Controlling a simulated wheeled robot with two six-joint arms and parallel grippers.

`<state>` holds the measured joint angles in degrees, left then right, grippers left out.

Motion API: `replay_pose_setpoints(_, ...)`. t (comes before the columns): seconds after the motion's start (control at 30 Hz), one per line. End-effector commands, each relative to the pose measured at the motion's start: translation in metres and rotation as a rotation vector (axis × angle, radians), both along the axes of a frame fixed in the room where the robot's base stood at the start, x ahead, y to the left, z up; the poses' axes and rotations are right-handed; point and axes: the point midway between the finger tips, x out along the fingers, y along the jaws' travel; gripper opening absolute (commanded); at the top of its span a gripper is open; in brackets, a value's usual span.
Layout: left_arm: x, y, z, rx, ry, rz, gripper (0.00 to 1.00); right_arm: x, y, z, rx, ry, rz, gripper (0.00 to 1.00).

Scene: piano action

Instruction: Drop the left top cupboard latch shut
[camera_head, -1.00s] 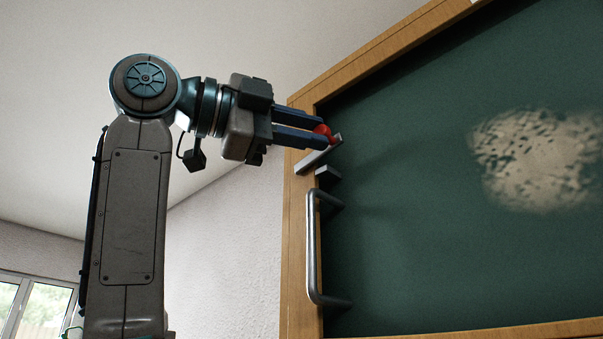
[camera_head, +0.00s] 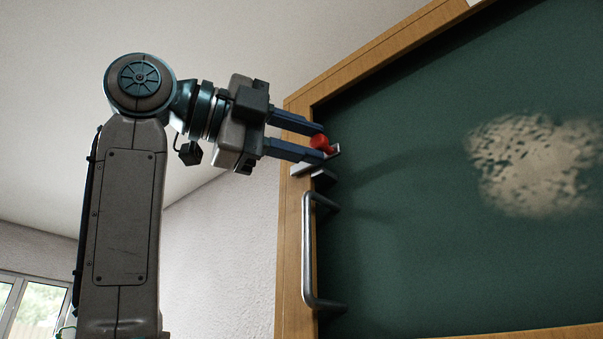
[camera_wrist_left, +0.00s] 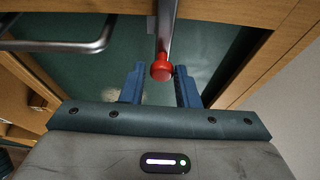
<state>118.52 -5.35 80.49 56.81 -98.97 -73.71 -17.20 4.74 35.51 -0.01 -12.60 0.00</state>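The latch is a grey metal bar (camera_head: 304,168) with a red knob (camera_head: 319,142), at the upper left of the green cupboard door (camera_head: 410,240). The bar slants, its right end higher than its left, and lies just above a small grey catch (camera_head: 325,178) on the door. My left gripper (camera_head: 322,143) is open, with the red knob between its fingertips. In the left wrist view the knob (camera_wrist_left: 161,70) has a gap to each blue finger, and the bar (camera_wrist_left: 167,25) runs away from it. My right gripper is not in view.
A grey bar handle (camera_head: 308,250) stands out from the door below the latch. A wooden frame (camera_head: 292,225) surrounds the door. A pale speckled patch (camera_head: 535,165) shows on the door. The space left of the frame is clear apart from my arm.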

Motion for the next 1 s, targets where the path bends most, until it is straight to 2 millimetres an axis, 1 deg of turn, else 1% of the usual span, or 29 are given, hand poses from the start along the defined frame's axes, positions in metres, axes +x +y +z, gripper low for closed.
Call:
replay_pose_setpoints(0.03,0.0,0.0,-0.001,0.0,0.0,0.0,0.38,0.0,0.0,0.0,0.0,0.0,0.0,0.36)
replay_pose_setpoints(0.07,0.0,0.0,-0.001,0.0,0.001,0.0,0.44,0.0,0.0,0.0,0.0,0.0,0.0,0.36)
replay_pose_setpoints(0.33,0.0,0.0,0.0,-0.002,0.0,0.001,0.44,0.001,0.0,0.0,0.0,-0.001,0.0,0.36)
replay_pose_setpoints(0.47,-0.004,0.008,-0.001,-0.004,-0.001,0.003,0.44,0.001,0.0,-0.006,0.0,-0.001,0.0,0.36)
replay_pose_setpoints(0.57,-0.011,0.022,-0.003,-0.005,-0.002,0.004,0.44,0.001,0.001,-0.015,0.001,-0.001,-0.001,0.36)
replay_pose_setpoints(0.8,-0.036,0.065,-0.003,-0.004,-0.002,0.004,0.44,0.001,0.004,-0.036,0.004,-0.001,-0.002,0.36)
replay_pose_setpoints(0.9,-0.044,0.079,-0.002,-0.004,-0.001,0.002,0.44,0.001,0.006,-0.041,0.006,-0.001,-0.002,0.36)
replay_pose_setpoints(1.0,-0.05,0.088,-0.001,-0.003,-0.001,0.001,0.44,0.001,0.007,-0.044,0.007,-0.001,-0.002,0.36)
